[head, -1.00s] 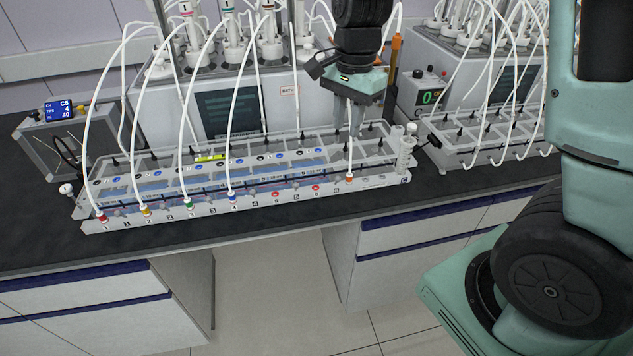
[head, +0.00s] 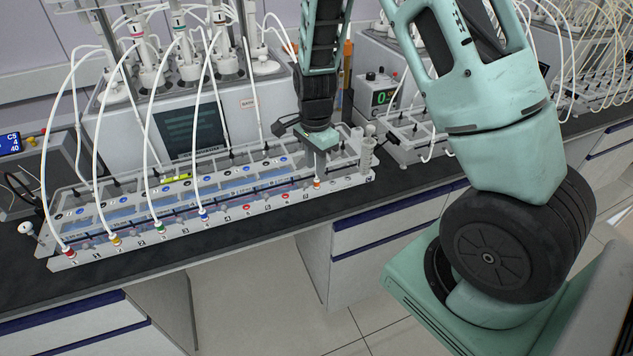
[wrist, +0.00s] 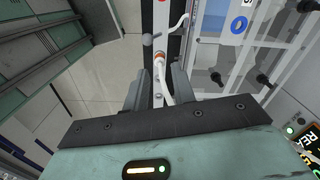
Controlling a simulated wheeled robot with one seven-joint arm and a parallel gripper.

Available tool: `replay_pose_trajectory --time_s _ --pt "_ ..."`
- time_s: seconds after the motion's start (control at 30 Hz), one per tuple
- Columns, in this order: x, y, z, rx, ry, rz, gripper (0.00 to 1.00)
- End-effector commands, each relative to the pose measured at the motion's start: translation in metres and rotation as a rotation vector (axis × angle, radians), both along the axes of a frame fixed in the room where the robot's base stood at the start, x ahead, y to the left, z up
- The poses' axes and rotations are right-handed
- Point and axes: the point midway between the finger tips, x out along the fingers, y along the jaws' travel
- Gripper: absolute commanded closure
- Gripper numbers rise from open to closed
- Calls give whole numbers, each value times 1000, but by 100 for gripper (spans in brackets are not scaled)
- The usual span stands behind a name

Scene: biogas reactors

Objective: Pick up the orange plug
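The orange plug (head: 317,184) sits at the right part of the front rail of the long white rack (head: 345,184), with a white hose on it. My gripper (head: 319,166) is low over the rack at the plug. In the wrist view my gripper (wrist: 158,82) is open, one finger on each side of the hose and plug line. No contact with the plug is visible.
Red (head: 68,252), yellow (head: 115,240), green (head: 159,229) and blue (head: 203,217) plugs with white hoses stand along the same rail to the left. A clear cylinder (head: 367,155) stands at the rack's right end. The dark bench in front is clear.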

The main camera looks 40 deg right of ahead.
Motion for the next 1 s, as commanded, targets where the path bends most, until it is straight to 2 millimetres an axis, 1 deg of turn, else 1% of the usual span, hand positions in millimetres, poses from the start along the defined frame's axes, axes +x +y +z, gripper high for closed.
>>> replay_pose_trajectory --time_s 0.13,0.4,0.5,0.77,0.8,0.87,0.9,1.0 --pt "-1 -2 -8 0 2 -1 74" --pt "-2 -4 -42 0 3 0 74" --pt "-1 -4 -50 1 2 0 74" --pt "-1 -3 -53 0 -1 0 74" --pt "-1 -3 -53 0 -1 0 77" --pt "-1 -3 -53 0 -1 1 94" --pt "-1 -3 -53 0 -1 1 100" --pt "-1 -3 -53 0 -1 1 100"
